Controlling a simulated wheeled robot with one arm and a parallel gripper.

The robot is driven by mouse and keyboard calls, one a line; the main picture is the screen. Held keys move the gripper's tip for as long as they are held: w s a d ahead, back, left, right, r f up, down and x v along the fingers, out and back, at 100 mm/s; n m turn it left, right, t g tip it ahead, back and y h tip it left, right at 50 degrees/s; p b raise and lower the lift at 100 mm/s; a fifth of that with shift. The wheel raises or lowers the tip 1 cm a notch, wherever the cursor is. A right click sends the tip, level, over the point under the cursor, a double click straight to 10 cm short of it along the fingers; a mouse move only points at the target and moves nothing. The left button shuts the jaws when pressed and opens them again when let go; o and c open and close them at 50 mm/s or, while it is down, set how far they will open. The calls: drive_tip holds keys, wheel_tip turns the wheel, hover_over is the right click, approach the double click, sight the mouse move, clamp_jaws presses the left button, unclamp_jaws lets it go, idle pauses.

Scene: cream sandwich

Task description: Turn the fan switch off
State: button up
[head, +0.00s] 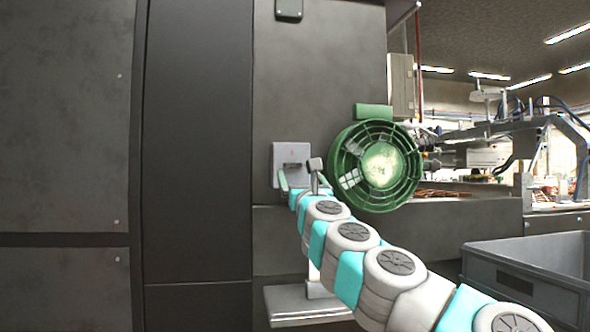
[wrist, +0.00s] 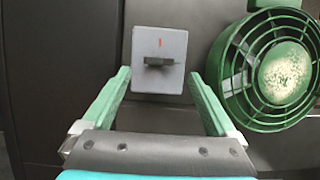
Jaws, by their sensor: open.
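The fan switch (head: 291,154) is a light grey plate on the dark wall panel, left of the fan. In the wrist view the switch plate (wrist: 159,45) carries a dark knob (wrist: 159,61) lying horizontally, with a small red mark above it. The green round fan (head: 377,166) with a wire guard also shows at the right of the wrist view (wrist: 283,72). My gripper (head: 300,180) is in front of the switch, with its green fingers spread. In the wrist view the open fingers (wrist: 162,80) reach to either side of the plate's lower part, with nothing between them; contact cannot be told.
A grey bin (head: 530,270) stands at the lower right. A pale ledge (head: 300,308) is below the switch, partly behind my arm. Dark flat panels (head: 68,120) fill the left side. Machinery (head: 500,140) stands in the background at right.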

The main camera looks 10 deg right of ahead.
sight(294, 165)
drive_tip(key=x, duration=0.4)
drive_tip(key=shift+w+a+r+p, duration=0.1)
drive_tip(key=shift+w+r+p, duration=0.1)
drive_tip(key=shift+w+p, duration=0.25)
drive_tip(key=shift+w+r, duration=0.2)
drive_tip(key=shift+w, duration=0.1)
drive_tip(key=shift+c, duration=0.3)
drive_tip(key=c, duration=1.3)
